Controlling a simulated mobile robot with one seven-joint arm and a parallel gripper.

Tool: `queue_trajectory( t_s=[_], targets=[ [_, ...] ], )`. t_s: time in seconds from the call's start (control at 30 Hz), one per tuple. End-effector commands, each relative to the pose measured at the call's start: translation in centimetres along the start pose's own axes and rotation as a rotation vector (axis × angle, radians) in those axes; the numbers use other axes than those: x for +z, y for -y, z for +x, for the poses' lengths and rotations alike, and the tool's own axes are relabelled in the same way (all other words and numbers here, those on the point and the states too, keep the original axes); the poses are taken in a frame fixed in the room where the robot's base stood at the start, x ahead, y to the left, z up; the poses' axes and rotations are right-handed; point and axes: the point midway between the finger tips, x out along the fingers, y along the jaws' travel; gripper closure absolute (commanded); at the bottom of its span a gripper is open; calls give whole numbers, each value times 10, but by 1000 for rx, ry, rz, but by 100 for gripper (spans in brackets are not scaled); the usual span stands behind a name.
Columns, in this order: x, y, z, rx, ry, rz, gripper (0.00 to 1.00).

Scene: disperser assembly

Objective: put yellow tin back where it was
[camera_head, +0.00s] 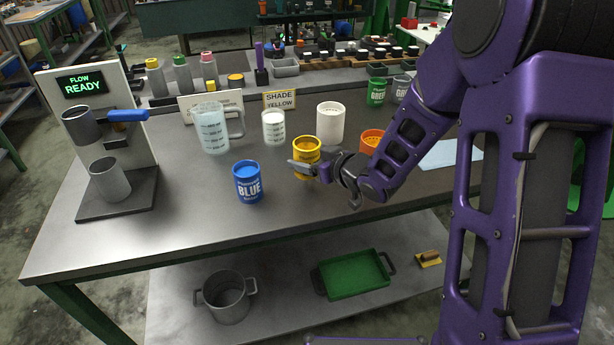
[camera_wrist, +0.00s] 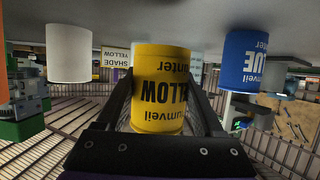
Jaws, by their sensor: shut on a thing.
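The yellow tin (camera_head: 306,152) is upright at the middle of the workbench (camera_head: 200,243), behind and right of the blue tin. In the wrist view the yellow tin (camera_wrist: 160,90) appears upside down, with its label facing the camera, between my two fingers. My gripper (camera_head: 312,172) is shut on the yellow tin from the front right. I cannot tell whether the tin's base touches the bench. A "SHADE YELLOW" sign (camera_head: 280,100) stands behind it.
Close around stand the blue tin (camera_head: 247,184), a white container (camera_head: 330,123), an orange tin (camera_head: 371,140), a measuring cup (camera_head: 273,127) and a jug (camera_head: 212,130). Green (camera_head: 376,92) and grey (camera_head: 401,88) tins stand back right. A dispenser (camera_head: 100,130) reading "FLOW READY" stands left. The front-left bench is clear.

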Motion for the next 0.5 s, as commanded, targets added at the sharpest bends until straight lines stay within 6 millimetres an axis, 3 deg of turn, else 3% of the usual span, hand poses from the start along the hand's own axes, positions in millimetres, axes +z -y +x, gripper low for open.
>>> queue_trajectory(
  t_s=[0.3, 0.5],
  targets=[
    [35, 0, 15, 0, 1, 1, 100],
    [35, 0, 15, 2, -1, 0, 100]
  ],
)
